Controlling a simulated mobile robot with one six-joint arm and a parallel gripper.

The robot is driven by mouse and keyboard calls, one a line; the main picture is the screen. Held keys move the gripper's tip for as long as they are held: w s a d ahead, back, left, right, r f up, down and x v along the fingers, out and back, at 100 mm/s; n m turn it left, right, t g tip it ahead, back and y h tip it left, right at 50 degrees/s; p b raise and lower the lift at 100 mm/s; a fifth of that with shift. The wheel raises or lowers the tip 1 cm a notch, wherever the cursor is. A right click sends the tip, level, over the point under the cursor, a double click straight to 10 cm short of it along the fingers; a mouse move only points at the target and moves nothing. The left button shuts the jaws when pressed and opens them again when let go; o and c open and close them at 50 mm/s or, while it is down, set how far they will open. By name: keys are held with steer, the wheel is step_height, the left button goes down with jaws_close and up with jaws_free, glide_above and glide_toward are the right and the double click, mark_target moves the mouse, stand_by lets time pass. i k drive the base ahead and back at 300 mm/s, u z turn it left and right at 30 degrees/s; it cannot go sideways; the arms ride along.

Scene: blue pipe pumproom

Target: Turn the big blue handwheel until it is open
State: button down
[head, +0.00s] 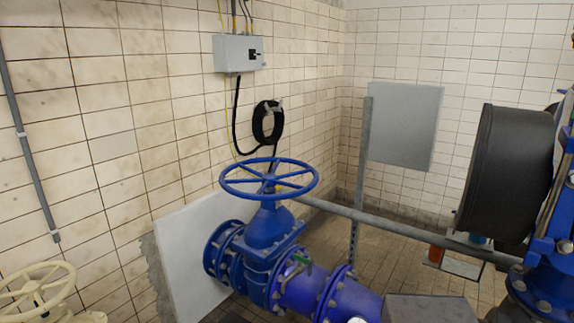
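The big blue handwheel (269,180) lies level on top of a blue gate valve (266,232) in the middle of the head view. It has a round rim and several spokes meeting at a centre hub. The valve sits in a thick blue flanged pipe (330,296) that runs from the left wall toward the lower right. Nothing touches the wheel. How far the valve is open cannot be told. My gripper is not in the head view.
A cream handwheel (38,290) stands at the lower left. A grey rail (400,227) runs behind the valve to the right, with an upright post (360,180). A large black round housing (506,172) stands at right. A grey switch box (238,53) hangs on the wall.

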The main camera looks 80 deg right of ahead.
mark_target(268, 181)
steer(key=u, duration=0.2)
steer(key=k, duration=0.85)
steer(key=z, duration=1.65)
steer(key=i, duration=1.05)
steer(key=z, duration=0.05)
